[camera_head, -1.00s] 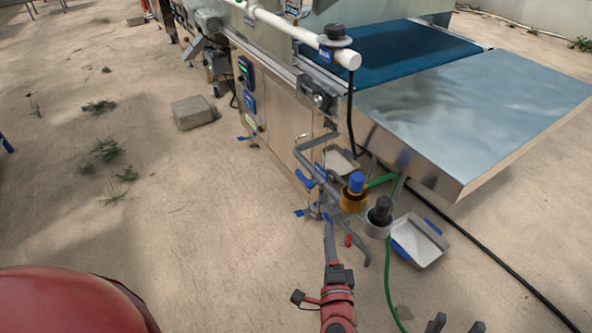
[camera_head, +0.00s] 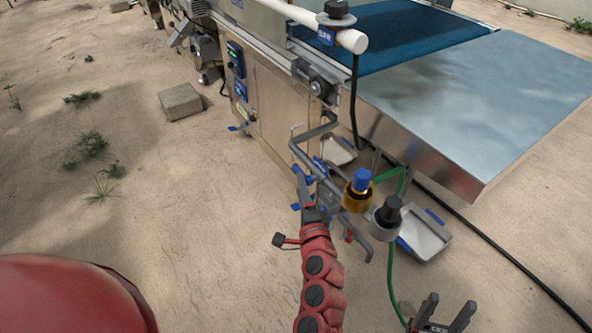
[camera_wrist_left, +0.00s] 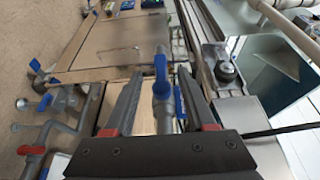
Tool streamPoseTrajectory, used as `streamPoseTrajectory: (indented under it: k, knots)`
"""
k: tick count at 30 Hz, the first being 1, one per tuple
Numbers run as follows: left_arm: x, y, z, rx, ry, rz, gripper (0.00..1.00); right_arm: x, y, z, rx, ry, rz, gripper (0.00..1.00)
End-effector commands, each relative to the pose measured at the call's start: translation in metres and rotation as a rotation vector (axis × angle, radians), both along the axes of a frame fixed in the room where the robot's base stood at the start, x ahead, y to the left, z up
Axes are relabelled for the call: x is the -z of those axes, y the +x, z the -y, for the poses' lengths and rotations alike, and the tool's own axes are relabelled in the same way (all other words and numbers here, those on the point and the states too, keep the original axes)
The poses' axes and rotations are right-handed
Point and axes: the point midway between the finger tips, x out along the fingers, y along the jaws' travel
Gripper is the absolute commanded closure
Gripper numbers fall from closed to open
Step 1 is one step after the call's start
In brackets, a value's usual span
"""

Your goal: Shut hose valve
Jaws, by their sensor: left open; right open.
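A valve with a blue lever (camera_wrist_left: 161,66) on a grey pipe shows in the left wrist view, between the fingers of my left gripper (camera_wrist_left: 160,74). The gripper is open, and I see no finger clearly touching the lever. In the head view my left gripper (camera_head: 303,187) is among the grey pipes beside the steel cabinet, partly hiding the blue handles there. Another blue-handled valve (camera_wrist_left: 43,103) shows at the left of the wrist view. I cannot tell which valve serves the green hose (camera_head: 391,262). My right gripper (camera_head: 440,312) is open and empty at the bottom right.
A blue-topped brass fitting (camera_head: 357,190) and a black-knobbed grey one (camera_head: 387,217) stand right of my left gripper. A steel table (camera_head: 470,105) overhangs at right. Open sand lies left.

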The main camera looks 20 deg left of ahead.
Motion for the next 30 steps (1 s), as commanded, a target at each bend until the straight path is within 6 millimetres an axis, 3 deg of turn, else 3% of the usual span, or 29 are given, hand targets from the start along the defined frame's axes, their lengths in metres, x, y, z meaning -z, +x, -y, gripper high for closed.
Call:
streamPoseTrajectory:
  k: [6, 12, 24, 25, 30]
  knots:
    - [0.002, 0.037, -0.023, -0.004, -0.003, -0.001, 0.44, 0.006, -0.001, 0.000, 0.001, -0.008, 0.006, 0.44]
    - [0.001, 0.058, -0.035, -0.003, -0.001, 0.000, 0.44, 0.009, -0.002, 0.000, 0.002, -0.014, 0.011, 0.44]
    - [0.000, 0.066, -0.037, 0.002, 0.000, 0.000, 0.44, 0.009, -0.002, 0.000, 0.002, -0.015, 0.013, 0.44]
    - [0.000, 0.066, -0.037, 0.002, -0.001, 0.000, 0.46, 0.009, -0.002, 0.000, 0.002, -0.015, 0.013, 0.44]
    - [0.000, 0.066, -0.037, 0.002, -0.001, 0.000, 0.76, 0.009, -0.002, 0.000, 0.002, -0.015, 0.013, 0.44]
